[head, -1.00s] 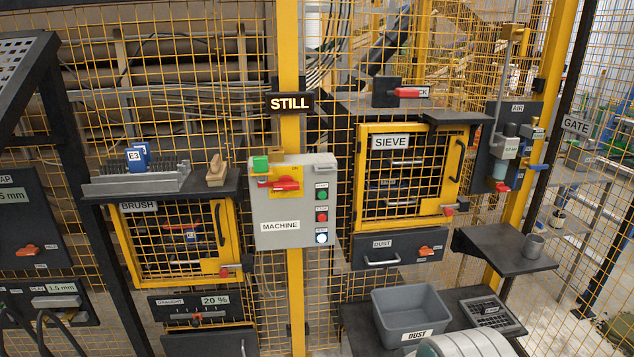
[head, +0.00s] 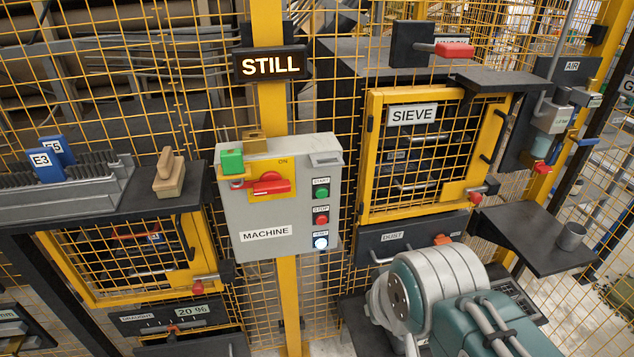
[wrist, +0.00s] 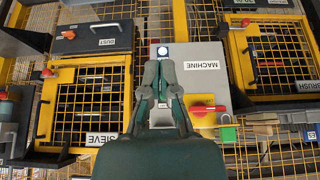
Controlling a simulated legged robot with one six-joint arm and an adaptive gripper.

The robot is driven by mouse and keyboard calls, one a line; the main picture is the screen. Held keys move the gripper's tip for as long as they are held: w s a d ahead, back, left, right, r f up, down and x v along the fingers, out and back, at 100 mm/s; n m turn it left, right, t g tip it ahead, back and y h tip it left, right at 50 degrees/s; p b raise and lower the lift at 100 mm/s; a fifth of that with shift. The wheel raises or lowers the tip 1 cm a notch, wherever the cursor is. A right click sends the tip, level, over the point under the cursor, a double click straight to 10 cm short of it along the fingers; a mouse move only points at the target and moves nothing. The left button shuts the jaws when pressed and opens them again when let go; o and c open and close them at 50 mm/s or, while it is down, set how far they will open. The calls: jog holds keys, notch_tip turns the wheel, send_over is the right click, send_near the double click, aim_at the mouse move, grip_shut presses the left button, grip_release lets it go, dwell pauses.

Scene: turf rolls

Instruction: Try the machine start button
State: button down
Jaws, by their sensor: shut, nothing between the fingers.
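The grey machine box (head: 278,215) hangs on the yellow post, near the middle of the head view. Its green start button (head: 321,193) is the top of a column of three, above the red stop button (head: 321,219) and a lit white one (head: 320,242). A red rotary switch (head: 268,184) sits on a yellow plate marked ON, with a green padlock (head: 232,162) at its left. In the wrist view, upside down, my gripper (wrist: 160,68) is shut and empty in front of the box (wrist: 203,55), hiding the start and stop buttons.
A lit sign (head: 271,65) above the box reads STILL. The caged sieve door (head: 412,155) stands right of the box, with a dust drawer (head: 408,237) below. A shelf with a wooden brush (head: 170,174) is at left. A dark side shelf (head: 520,240) juts out at right.

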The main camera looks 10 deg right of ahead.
aim_at(322, 193)
dwell(0.3)
jog(key=w+a+f+m+y, duration=0.1)
jog(key=w+a+m+y, duration=0.3)
jog(key=w, duration=0.6)
jog(key=w+d+f+m+t, duration=0.1)
jog(key=w+d+f+m, duration=0.1)
jog(key=w, duration=0.4)
jog(key=w+d+f+m+t, duration=0.2)
jog(key=w+m, duration=0.3)
jog(key=shift+w+d+f, duration=0.15)
jog(key=shift+w+d, duration=0.1)
jog(key=shift+w, duration=0.1)
jog(key=shift+w, duration=0.1)
jog(key=shift+w, duration=4.3)
jog(key=shift+w, duration=0.35)
